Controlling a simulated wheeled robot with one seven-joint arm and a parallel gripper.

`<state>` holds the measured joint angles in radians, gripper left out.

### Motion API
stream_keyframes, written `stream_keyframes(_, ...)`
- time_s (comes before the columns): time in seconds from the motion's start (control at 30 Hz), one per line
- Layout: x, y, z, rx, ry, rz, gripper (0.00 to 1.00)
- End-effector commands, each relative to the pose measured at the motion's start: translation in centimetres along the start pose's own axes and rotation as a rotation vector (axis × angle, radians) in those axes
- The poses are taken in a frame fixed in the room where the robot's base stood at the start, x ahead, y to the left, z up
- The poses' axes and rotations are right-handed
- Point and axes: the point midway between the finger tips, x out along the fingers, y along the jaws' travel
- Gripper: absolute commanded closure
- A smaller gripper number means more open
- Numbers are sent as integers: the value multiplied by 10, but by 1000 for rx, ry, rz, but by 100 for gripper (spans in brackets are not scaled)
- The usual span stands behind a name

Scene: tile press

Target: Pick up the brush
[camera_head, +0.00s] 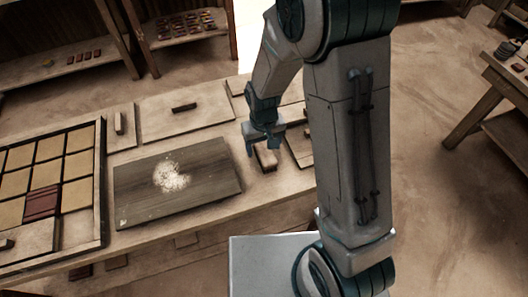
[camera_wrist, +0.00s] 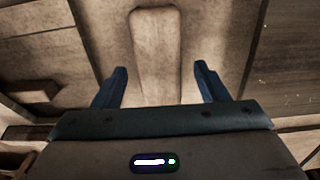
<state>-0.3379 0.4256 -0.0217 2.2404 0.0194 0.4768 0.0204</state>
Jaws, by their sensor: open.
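The brush appears to be the pale, long, rounded piece (camera_head: 266,158) lying on the workbench just right of the dark board. In the wrist view the brush (camera_wrist: 154,45) runs lengthwise from the top of the picture to between my fingers. My gripper (camera_head: 265,145) is open above it, and in the wrist view its two fingers (camera_wrist: 160,72) stand apart on either side, with gaps to the brush. The near end of the brush is hidden behind the gripper body. I cannot tell how high the fingertips are above the bench.
A dark board (camera_head: 205,192) with a pile of pale powder (camera_head: 171,176) lies left of the brush. A framed tile tray (camera_head: 103,190) with tan tiles and a dark red one is at far left. Panels with small handles lie behind. Shelves stand at the back.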

Motion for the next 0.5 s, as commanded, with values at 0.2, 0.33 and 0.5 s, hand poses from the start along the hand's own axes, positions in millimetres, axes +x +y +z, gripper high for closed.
stream_keyframes(0.2,20,0,0,0,-1,0,33)
stream_keyframes(0.33,21,0,0,0,1,0,33)
stream_keyframes(0.5,21,0,0,1,1,0,41)
